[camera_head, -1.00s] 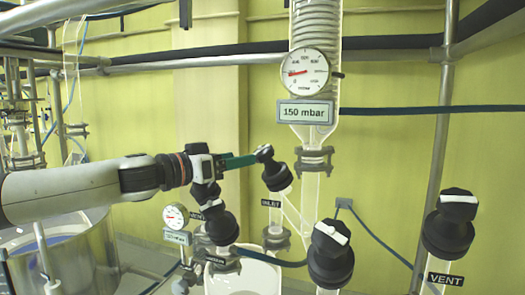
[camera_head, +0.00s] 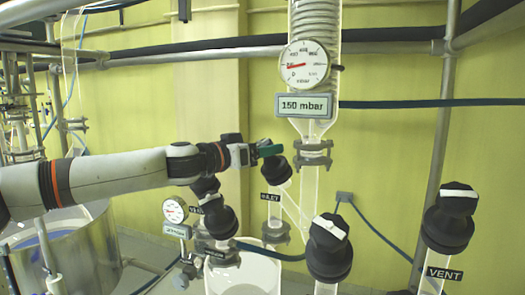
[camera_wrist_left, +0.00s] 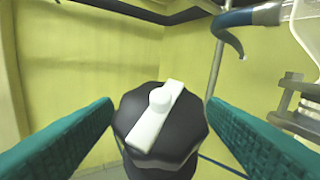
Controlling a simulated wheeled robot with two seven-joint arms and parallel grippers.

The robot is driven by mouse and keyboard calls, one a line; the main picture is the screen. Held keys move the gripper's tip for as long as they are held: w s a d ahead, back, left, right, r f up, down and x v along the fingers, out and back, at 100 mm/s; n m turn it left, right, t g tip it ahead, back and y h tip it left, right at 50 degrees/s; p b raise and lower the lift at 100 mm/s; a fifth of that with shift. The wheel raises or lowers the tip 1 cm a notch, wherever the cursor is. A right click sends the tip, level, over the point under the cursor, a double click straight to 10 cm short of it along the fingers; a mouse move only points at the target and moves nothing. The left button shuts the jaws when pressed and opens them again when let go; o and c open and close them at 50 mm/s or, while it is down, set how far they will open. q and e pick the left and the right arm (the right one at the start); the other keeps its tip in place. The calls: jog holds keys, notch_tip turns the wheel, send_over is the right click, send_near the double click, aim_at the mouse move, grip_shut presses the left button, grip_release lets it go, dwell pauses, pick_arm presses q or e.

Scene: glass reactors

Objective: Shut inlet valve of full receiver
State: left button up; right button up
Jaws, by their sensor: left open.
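The inlet valve is a black knob (camera_head: 277,172) above an INLET label (camera_head: 271,197), on a slanted glass branch beside the central column. In the left wrist view its black ribbed cap (camera_wrist_left: 180,112) bears a white bar handle (camera_wrist_left: 156,115) lying diagonally. My left gripper (camera_head: 268,150) has its green fingers at the top of this valve. In the wrist view the open fingers (camera_wrist_left: 160,130) stand on either side of the cap, with some gap seemingly left. The receiver (camera_head: 243,272) is partly visible below, its contents unclear. My right gripper is not in view.
Another black valve with a white handle (camera_head: 328,245) stands right of the inlet valve, and a VENT valve (camera_head: 457,215) farther right. A dial gauge (camera_head: 304,64) sits above a 150 mbar sign (camera_head: 304,105). More black valves (camera_head: 218,217) stand below my left arm.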

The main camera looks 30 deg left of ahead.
pick_arm(q)
jog(key=shift+w, duration=0.2)
jog(key=shift+c, duration=0.2)
jog(key=c, duration=1)
jog(key=shift+o, duration=0.2)
jog(key=m+g+h, duration=0.1)
jog(key=m+h, duration=0.2)
jog(key=shift+p, duration=0.35)
jog(key=shift+m+g+h+p, duration=0.35)
jog(key=shift+m+g+h, duration=0.55)
jog(key=shift+m+h, duration=0.65)
jog(key=shift+m, duration=0.25)
jog(key=shift+y, duration=0.25)
jog(key=o, duration=1)
